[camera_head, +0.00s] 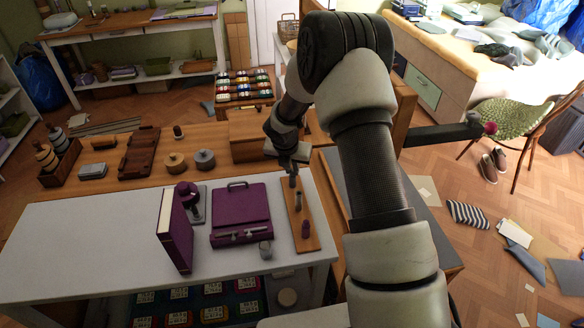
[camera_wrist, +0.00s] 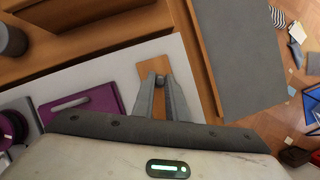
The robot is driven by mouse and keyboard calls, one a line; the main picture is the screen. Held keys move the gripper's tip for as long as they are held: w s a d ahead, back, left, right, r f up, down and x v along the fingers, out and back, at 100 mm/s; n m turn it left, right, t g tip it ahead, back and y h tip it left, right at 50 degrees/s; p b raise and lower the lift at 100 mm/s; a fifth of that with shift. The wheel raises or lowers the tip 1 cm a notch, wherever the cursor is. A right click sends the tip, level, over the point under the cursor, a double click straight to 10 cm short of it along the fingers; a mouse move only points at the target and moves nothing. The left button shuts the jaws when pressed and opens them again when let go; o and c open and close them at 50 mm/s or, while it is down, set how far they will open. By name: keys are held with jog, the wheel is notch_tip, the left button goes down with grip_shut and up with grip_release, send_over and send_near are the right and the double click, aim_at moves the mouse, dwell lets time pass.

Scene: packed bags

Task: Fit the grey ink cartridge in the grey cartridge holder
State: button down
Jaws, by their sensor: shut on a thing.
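My gripper (camera_head: 293,183) is over the back end of a wooden strip (camera_head: 312,240) on the white table. In the wrist view its fingers (camera_wrist: 161,84) are shut on a small grey piece (camera_wrist: 160,79), which I take for the grey ink cartridge; it is mostly hidden between them. I cannot tell whether it touches the strip (camera_wrist: 152,67). A greyish-tan upright piece (camera_head: 298,202) and a purple piece (camera_head: 305,228) stand on the strip, in front of the gripper. I cannot tell for sure which piece is the grey cartridge holder.
A purple clipboard-like case (camera_head: 240,204), an upright purple binder (camera_head: 175,232) and a purple-topped stand (camera_head: 188,194) are left of the strip. A small grey object (camera_head: 265,249) lies near the table's front edge. The table's left part (camera_head: 80,250) is clear.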

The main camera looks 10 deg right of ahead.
jog(key=shift+f, duration=0.15)
jog(key=c, duration=1.7)
grip_release()
jog(key=p+v, duration=0.1)
jog(key=v, duration=1.6)
jog(key=shift+s, duration=0.1)
jog(key=shift+r+p, duration=0.3)
